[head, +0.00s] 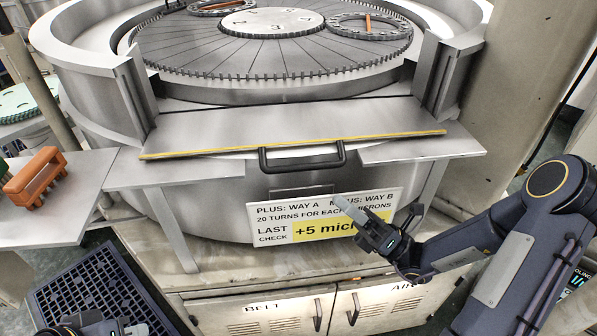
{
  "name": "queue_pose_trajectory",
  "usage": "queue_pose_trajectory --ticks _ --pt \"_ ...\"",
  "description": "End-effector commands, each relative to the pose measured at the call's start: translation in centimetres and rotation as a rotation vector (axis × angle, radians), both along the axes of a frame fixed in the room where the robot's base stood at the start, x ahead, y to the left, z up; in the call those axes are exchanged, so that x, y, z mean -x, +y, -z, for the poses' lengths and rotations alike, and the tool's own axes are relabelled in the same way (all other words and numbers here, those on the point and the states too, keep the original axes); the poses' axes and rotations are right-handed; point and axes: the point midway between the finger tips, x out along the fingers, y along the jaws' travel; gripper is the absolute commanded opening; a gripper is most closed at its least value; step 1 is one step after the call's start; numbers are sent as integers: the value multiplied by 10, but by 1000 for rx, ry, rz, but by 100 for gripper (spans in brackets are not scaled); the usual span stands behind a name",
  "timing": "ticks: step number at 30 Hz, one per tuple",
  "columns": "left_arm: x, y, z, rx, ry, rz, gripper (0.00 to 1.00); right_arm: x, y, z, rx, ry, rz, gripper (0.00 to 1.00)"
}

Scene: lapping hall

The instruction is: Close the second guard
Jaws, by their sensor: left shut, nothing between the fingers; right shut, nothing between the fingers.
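A grey metal guard (300,122) with a yellow front edge lies folded outward, nearly flat, across the front opening of the round lapping machine. Its black bar handle (302,166) hangs at the front edge. I cannot tell whether this is the second guard; no other flap shows. My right gripper (350,212) is shut and empty, below and right of the handle, in front of the white sign. It appears apart from the handle. My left gripper (135,330) shows only partly at the bottom left edge, shut and empty, far from the guard.
The toothed lapping plate (270,55) carries rings behind the guard. The white sign (270,222) hangs below it. Side shelves flank the guard; an orange brush-like block (40,178) sits on the left one. A cabinet (260,312) stands below. A dark grid mat (90,290) covers the floor.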

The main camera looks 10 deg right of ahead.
Motion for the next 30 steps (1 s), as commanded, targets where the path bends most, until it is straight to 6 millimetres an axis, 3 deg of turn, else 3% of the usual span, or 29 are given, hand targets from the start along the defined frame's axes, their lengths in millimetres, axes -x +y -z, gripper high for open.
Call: queue_pose_trajectory --ticks 5,18,24,30 --pt "2 -2 -3 26 8 -27 0 -8 6 -8 -22 11 8 0" --pt "1 -1 -21 22 7 -22 0 -44 69 -61 -19 8 5 0" --pt "1 -1 -30 22 6 -21 0 -60 66 -84 -16 7 9 0" --pt "1 -1 -31 22 6 -21 0 -67 65 -92 -17 8 13 0"
